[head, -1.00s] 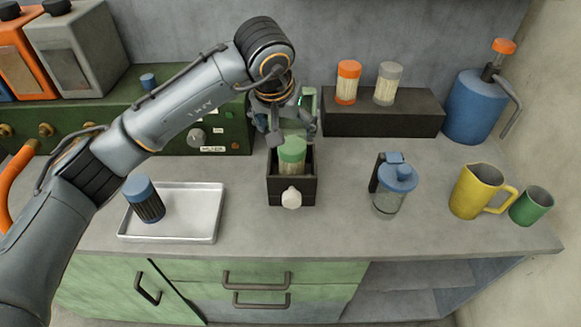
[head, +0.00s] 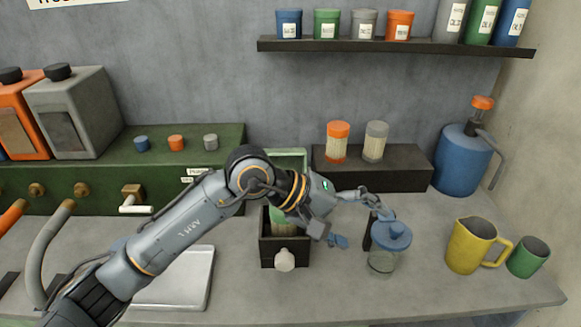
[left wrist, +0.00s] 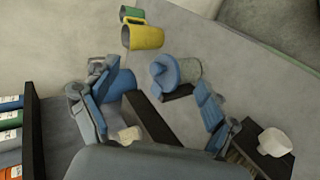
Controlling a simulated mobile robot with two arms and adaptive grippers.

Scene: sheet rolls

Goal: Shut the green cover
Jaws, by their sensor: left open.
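A dark open-topped box (head: 285,250) with a white knob on its front stands on the counter. A pale green panel (head: 288,154), apparently the green cover, stands upright behind the box, partly hidden by my left arm. A container with a green top is inside the box, mostly hidden by the arm. My left gripper (head: 357,220) is open and empty, to the right of the box and beside the blue-lidded glass jug (head: 384,258). The left wrist view shows the open fingers (left wrist: 155,85) with the jug between and beyond them. My right gripper is out of view.
A dark block (head: 405,178) bearing an orange-capped and a grey-capped jar is behind the gripper. A yellow jug (head: 470,246), a green cup (head: 527,257) and a blue canister (head: 460,160) stand at right. A metal tray (head: 180,282) lies at left.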

